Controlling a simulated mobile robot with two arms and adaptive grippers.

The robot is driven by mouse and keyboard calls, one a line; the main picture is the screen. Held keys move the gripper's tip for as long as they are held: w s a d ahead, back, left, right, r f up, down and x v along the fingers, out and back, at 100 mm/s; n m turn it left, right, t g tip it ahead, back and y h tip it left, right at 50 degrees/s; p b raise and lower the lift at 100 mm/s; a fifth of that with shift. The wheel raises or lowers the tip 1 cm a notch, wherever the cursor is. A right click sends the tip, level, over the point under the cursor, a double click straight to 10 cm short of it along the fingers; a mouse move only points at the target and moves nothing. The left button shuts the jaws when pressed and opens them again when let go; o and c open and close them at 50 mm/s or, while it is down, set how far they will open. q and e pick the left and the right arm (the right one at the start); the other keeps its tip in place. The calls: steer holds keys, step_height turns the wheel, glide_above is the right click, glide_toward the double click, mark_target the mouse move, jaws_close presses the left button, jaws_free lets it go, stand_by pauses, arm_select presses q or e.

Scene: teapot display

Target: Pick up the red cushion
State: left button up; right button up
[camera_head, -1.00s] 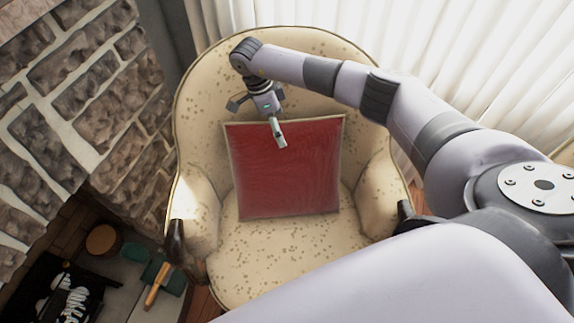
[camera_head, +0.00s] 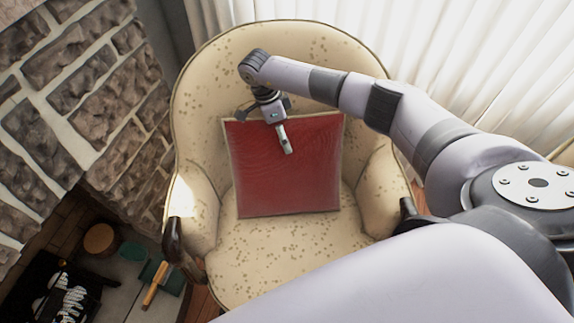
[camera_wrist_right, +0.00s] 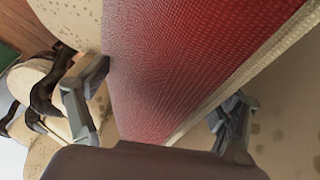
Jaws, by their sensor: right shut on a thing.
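The red cushion (camera_head: 282,180) is square with pale piping and leans upright against the backrest of the cream patterned armchair (camera_head: 270,262). My right gripper (camera_head: 284,138) is at the cushion's top edge, a little right of its upper left corner. In the right wrist view the cushion (camera_wrist_right: 185,60) runs between the two fingers of my right gripper (camera_wrist_right: 160,108), one on each side. The gripper is shut on it. The cushion's bottom still appears to rest on the seat. My left gripper is not in view.
The chair's arms (camera_head: 190,205) flank the cushion on both sides. A stone wall (camera_head: 85,95) stands at the left and a white curtain (camera_head: 450,60) at the back right. A fireplace corner with dark items (camera_head: 70,290) lies at lower left.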

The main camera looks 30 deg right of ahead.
steer(key=shift+s+f, duration=0.1)
steer(key=shift+s, duration=0.05)
steer(key=c, duration=1.2)
steer(key=shift+o, duration=0.2)
